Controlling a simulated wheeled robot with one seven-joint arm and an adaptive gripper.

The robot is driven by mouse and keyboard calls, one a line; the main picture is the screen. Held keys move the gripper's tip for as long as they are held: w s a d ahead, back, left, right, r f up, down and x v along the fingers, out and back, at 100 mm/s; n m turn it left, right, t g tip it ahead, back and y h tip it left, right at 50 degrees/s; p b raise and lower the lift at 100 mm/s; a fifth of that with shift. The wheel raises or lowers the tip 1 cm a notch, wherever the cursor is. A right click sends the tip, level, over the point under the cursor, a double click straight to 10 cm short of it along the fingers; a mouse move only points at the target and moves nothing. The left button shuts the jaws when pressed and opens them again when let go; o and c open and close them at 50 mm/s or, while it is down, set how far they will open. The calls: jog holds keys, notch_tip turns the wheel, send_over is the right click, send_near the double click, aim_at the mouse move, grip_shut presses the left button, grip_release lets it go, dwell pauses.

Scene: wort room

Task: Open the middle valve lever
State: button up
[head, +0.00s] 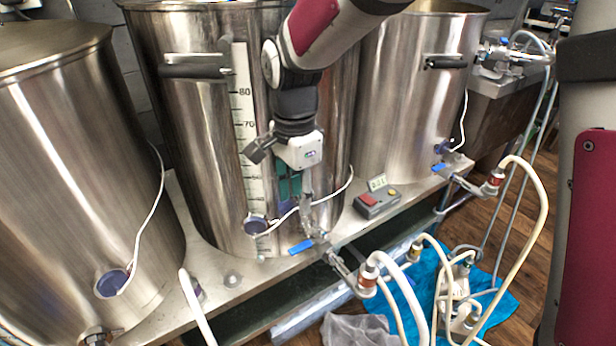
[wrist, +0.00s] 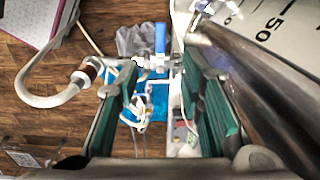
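The middle valve lever (head: 301,246) is a small blue handle on the steel valve (head: 338,262) low at the front of the middle kettle (head: 200,130). In the wrist view the blue lever (wrist: 160,38) shows beyond my fingertips, roughly centred between them. My gripper (head: 291,192) points down in front of the middle kettle, above the lever. In the wrist view its green-padded fingers (wrist: 160,72) are spread wide with nothing between the pads. The lever looks apart from both fingers. Part of the valve behind the gripper is hidden in the head view.
A hose with a red-and-white fitting (head: 368,277) runs from the valve. A grey box with a red switch (head: 377,203) sits right on the steel stand. Another blue lever (head: 438,168) is on the right kettle (head: 400,110). Hoses and a pump lie over a blue towel (head: 400,300).

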aim_at(299, 247)
notch_tip(299, 247, down, 14)
jog(key=b, duration=0.5)
jog(key=shift+r, duration=0.1)
grip_shut()
